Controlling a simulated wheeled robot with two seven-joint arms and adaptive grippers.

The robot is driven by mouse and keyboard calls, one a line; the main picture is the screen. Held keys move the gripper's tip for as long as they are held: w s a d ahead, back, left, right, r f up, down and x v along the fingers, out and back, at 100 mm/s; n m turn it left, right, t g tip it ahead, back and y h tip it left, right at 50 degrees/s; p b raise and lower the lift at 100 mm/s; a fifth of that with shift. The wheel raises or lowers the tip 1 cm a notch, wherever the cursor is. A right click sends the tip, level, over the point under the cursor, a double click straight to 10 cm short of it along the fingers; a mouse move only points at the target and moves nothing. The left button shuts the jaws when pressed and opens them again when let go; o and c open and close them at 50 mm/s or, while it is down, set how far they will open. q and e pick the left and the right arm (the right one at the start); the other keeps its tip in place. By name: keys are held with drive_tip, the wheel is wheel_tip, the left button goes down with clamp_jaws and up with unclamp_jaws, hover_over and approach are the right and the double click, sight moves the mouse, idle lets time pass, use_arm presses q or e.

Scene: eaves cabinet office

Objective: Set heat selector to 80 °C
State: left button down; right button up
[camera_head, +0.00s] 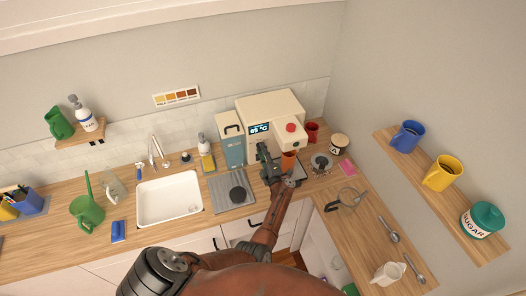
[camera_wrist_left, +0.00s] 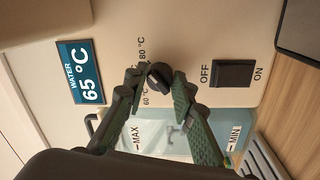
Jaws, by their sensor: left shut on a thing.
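The cream coffee machine (camera_head: 268,105) stands at the back of the counter. Its display (camera_wrist_left: 81,71) reads WATER 65 °C and also shows in the head view (camera_head: 259,129). The heat selector (camera_wrist_left: 160,75) is a small dark round knob between the printed 60 °C and 80 °C marks; its exact pointer direction is hard to tell. My left gripper (camera_wrist_left: 160,82) is shut on the knob, one green-padded finger on each side. In the head view the left gripper (camera_head: 264,151) is at the machine's front and hides the knob. My right gripper is in neither view.
A black ON/OFF switch (camera_wrist_left: 233,73) sits beside the knob. A clear water tank (camera_wrist_left: 160,136) with MAX and MIN marks is close to the fingers. An orange cup (camera_head: 288,161) stands near my left gripper. A red mug (camera_head: 311,131) is right of the machine.

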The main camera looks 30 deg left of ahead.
use_arm(q)
drive_tip(key=shift+a+r, duration=0.15)
drive_tip(key=shift+r, duration=0.1)
drive_tip(key=c, duration=2)
unclamp_jaws()
drive_tip(key=shift+c, duration=0.2)
drive_tip(key=o, duration=0.4)
drive_tip(key=shift+w+f, duration=0.1)
drive_tip(key=shift+f, duration=0.1)
